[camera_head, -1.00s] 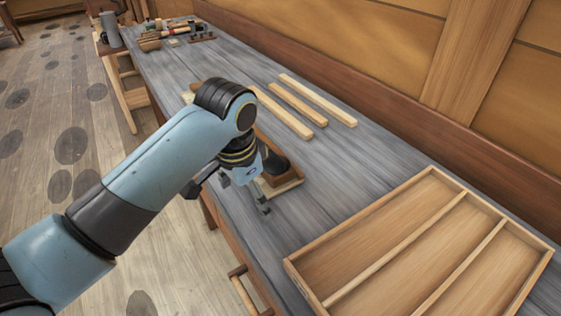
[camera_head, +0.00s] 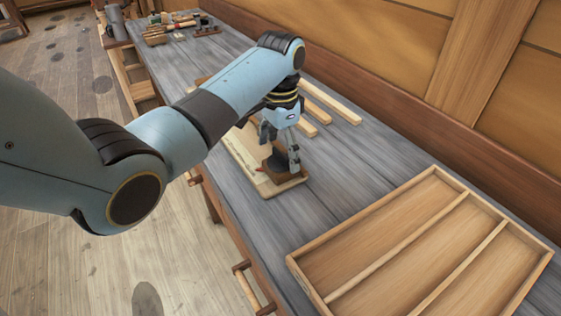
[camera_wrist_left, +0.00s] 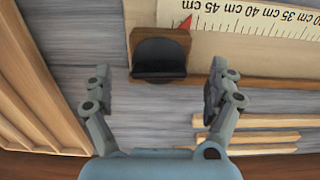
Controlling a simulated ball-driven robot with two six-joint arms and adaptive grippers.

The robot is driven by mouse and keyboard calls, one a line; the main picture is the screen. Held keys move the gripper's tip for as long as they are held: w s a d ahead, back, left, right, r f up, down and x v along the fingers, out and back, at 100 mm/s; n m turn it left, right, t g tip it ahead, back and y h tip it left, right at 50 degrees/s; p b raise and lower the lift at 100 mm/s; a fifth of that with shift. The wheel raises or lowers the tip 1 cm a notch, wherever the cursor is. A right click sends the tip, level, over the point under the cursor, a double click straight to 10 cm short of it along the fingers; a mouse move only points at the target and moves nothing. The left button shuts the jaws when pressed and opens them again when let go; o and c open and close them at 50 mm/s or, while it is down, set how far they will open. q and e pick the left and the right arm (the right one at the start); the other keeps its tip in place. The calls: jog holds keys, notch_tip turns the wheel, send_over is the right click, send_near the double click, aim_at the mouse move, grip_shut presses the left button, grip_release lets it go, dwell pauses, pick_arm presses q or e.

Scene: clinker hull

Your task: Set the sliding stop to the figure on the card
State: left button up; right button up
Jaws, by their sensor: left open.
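The sliding stop (camera_head: 273,162) is a brown wooden block with a black rounded knob (camera_wrist_left: 160,58) and a red pointer (camera_wrist_left: 185,22). It sits near the near end of a pale board (camera_head: 240,155) on the bench. In the left wrist view the pointer is by the end of the white scale (camera_wrist_left: 245,15) marked 45 cm; its exact reading is unclear. My left gripper (camera_head: 285,165) points down at the stop and is open. In the left wrist view its fingers stand either side of the knob's line, apart from it. I see no card. My right gripper is not in view.
A divided wooden tray (camera_head: 295,262) lies on the bench's near part. Pale wooden strips (camera_head: 330,102) lie beyond the board, near the wall. Tools and small items (camera_head: 180,28) stand at the far end. Bare grey bench lies between board and tray.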

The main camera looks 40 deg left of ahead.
aim_at(280, 161)
pick_arm(q)
jog(key=shift+f, duration=2.2)
jog(key=c, duration=1.7)
jog(key=w+a+b, duration=0.1)
jog(key=a, duration=0.2)
jog(key=w+a+b, duration=0.1)
jog(key=w+a, duration=0.1)
jog(key=a, duration=0.1)
jog(key=w+a+b, duration=0.1)
jog(key=a, duration=0.3)
jog(key=shift+w, duration=0.15)
jog(key=shift+r, duration=0.1)
